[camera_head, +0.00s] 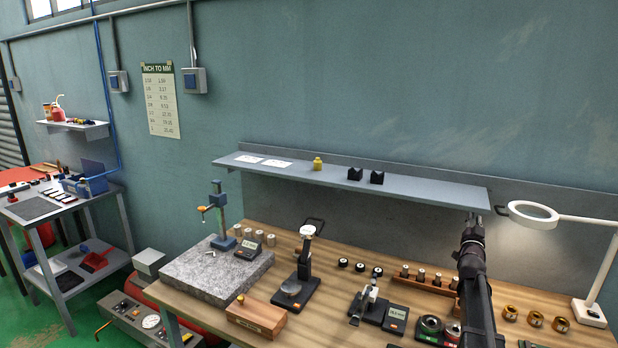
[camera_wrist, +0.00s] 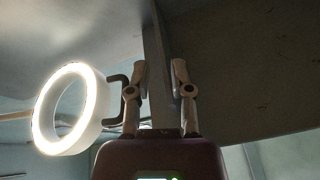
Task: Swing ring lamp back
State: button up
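The ring lamp (camera_head: 533,214) is at the right of the head view, a white ring on a white jointed arm (camera_head: 607,260) rising from a square base (camera_head: 589,313) on the bench. In the wrist view its lit ring (camera_wrist: 45,118) is at the left. A dark bracket-shaped handle (camera_wrist: 116,98) sticks out from the ring toward my gripper (camera_wrist: 160,70). My gripper is open, with nothing seen between its fingers. The handle is just left of the left finger; I cannot tell whether they touch. In the head view, my arm largely hides the gripper, left of the lamp ring.
A grey shelf (camera_head: 400,184) runs above the bench close to my gripper; its underside fills much of the wrist view. The wooden bench (camera_head: 345,305) holds gauges, a granite plate (camera_head: 200,268) and brass rings (camera_head: 535,319) near the lamp base. The wall is behind.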

jog(key=s+a+f+n+g+y+p, duration=0.2)
jog(key=s+a+f+g+y+p, duration=0.1)
jog(key=a, duration=0.5)
jog(key=s+a+f+n+g+y+p, duration=0.2)
jog(key=s+a+f+g+p, duration=0.15)
jog(key=a, duration=0.45)
jog(key=s+a+f+n+g+y+p, duration=0.2)
jog(key=s+a+g+y, duration=0.15)
jog(key=a, duration=0.45)
jog(key=s+a+n+g+p, duration=0.1)
jog(key=s+a+g+p, duration=0.2)
jog(key=s, duration=0.9)
jog(key=s+a+n+g+p, duration=0.2)
jog(key=s+a+g+p, duration=0.2)
jog(key=s+a+g, duration=0.3)
jog(key=s+a, duration=0.2)
jog(key=s, duration=0.3)
jog(key=shift+a+y, duration=0.35)
jog(key=shift+w+f, duration=0.1)
jog(key=shift+f, duration=0.05)
notch_tip(320, 180, down, 5)
jog(key=b, duration=0.5)
